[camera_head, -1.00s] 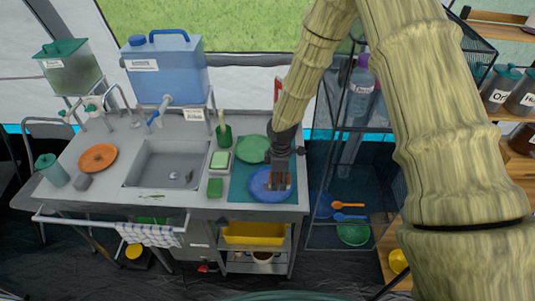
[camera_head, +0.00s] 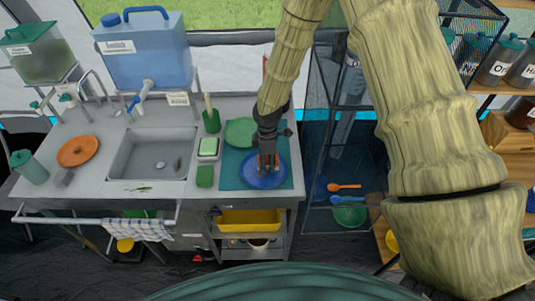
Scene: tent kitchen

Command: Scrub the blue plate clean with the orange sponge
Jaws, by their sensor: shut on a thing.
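The blue plate (camera_head: 254,181) lies on a teal mat (camera_head: 231,170) at the right end of the steel counter. My gripper (camera_head: 268,165) points down over the middle of the plate. It is shut on the orange sponge (camera_head: 262,160), of which only a small part shows between and beside the fingers. The sponge is at or just above the plate's surface; I cannot tell whether it touches. The gripper hides the plate's centre, and any dirt there is too small to make out.
A green plate (camera_head: 239,131) lies behind the blue one. Left of the mat are a green sponge (camera_head: 205,176), a soap dish (camera_head: 208,148) and a green-handled brush (camera_head: 211,120). The sink (camera_head: 152,155) and an orange plate (camera_head: 79,151) are farther left. A wire rack (camera_head: 345,130) stands right.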

